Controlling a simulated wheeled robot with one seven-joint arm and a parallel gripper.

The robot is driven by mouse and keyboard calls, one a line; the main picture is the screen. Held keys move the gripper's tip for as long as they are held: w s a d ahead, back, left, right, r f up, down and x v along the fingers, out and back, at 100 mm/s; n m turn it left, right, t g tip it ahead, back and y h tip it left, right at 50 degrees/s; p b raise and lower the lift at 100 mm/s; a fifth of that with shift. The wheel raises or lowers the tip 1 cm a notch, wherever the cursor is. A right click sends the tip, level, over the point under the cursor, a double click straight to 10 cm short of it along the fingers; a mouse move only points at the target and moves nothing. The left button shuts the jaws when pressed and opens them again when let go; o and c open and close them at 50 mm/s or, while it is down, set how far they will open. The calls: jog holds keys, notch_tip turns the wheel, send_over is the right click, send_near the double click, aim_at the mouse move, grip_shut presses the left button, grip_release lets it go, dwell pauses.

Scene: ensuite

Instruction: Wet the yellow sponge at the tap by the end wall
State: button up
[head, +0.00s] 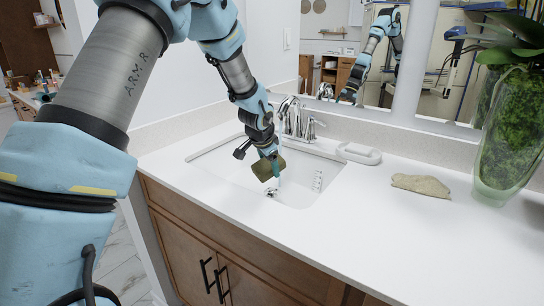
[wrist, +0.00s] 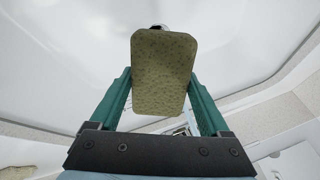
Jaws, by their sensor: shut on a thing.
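The yellow sponge (head: 264,170), olive-yellow in this light, is held in my gripper (head: 271,154) over the white sink basin (head: 225,163). In the wrist view the sponge (wrist: 162,75) sits between the two green fingers of my gripper (wrist: 160,95), its broad speckled face towards the camera. The chrome tap (head: 292,115) stands at the back of the basin, close behind my gripper. I cannot tell whether water runs from it; the spout end is partly hidden by the gripper. The drain (head: 271,192) shows below the sponge.
A white dish (head: 358,153) stands right of the tap. A flat beige object (head: 421,186) lies on the white counter (head: 350,215). A tall glass vase of greenery (head: 508,130) stands at the right. A mirror (head: 450,70) runs behind. The front counter is clear.

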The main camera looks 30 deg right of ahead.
jog(key=shift+s+a+r+p, duration=0.6)
jog(key=shift+s+a+r, duration=1.1)
jog(key=shift+s+r, duration=0.25)
jog(key=shift+w+r, duration=0.1)
